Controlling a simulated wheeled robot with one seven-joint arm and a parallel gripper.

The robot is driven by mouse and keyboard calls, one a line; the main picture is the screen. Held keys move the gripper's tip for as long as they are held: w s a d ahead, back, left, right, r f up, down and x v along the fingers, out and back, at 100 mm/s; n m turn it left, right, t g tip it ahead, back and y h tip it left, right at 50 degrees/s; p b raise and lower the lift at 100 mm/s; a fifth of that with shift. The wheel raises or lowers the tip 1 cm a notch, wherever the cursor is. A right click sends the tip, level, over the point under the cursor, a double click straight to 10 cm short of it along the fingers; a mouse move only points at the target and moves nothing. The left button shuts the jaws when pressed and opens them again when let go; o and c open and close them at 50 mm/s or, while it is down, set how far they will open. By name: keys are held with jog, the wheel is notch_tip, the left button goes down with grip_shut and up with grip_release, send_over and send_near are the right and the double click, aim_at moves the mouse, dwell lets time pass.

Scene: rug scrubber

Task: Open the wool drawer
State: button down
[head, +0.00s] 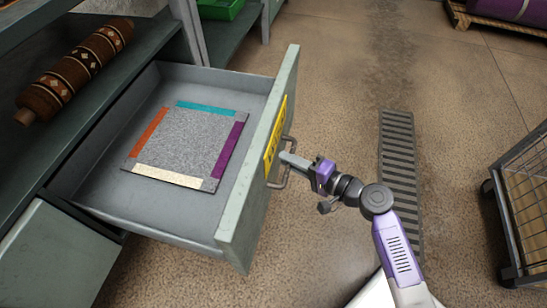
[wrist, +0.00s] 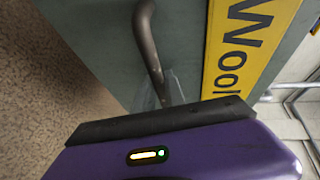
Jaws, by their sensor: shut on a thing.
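The wool drawer (head: 236,250) is grey-green and stands pulled well out of its cabinet in the head view. A grey square mat with coloured edge strips (head: 185,145) lies flat inside it. A yellow label (head: 275,136) is on the drawer front; in the wrist view the label (wrist: 242,45) reads "Wool". The bar handle (head: 287,143) is on the outer face, and the handle (wrist: 148,42) also shows in the wrist view. My gripper (head: 287,158) is shut on the handle. Its fingertips are partly hidden in the wrist view.
A patterned brown roll (head: 75,68) lies on the shelf at upper left. A green crate (head: 220,8) is at the top. A wire cart (head: 525,205) stands at right. A floor grate (head: 397,170) lies right of my arm. Open floor lies around the drawer front.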

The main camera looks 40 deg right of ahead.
jog(key=shift+s+d, duration=0.35)
jog(key=shift+s, duration=0.2)
jog(key=c, duration=1.4)
grip_release()
jog(key=p+v, duration=0.2)
jog(key=v, duration=0.5)
jog(key=shift+s, duration=0.35)
